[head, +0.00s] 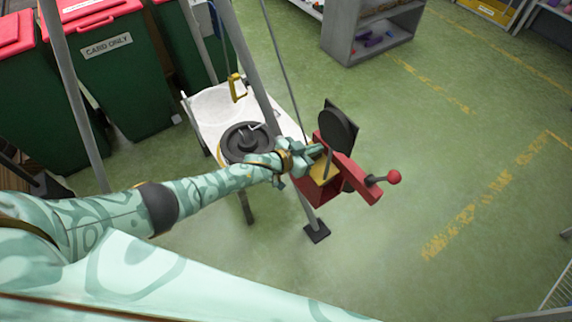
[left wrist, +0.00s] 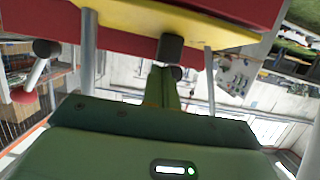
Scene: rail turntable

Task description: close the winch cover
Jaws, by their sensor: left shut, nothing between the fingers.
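The red winch (head: 362,180) is mounted on a grey metal leg. It has a dark round disc (head: 337,129), a dark plate behind and a crank with a red ball knob (head: 393,177). A yellow panel (head: 325,172) on its near side may be the cover; I cannot tell how far it stands open. My left gripper (head: 314,152) is shut and empty, right beside the winch. In the left wrist view the yellow panel (left wrist: 150,17) is just beyond the closed fingers (left wrist: 168,75). Contact is unclear. My right gripper is not in view.
A white table (head: 212,107) with a black round weight (head: 246,141) stands left of the winch, among grey poles. A yellow hook (head: 237,88) hangs above it. Green bins (head: 118,75) with red lids stand at the left. The floor right of the winch is clear.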

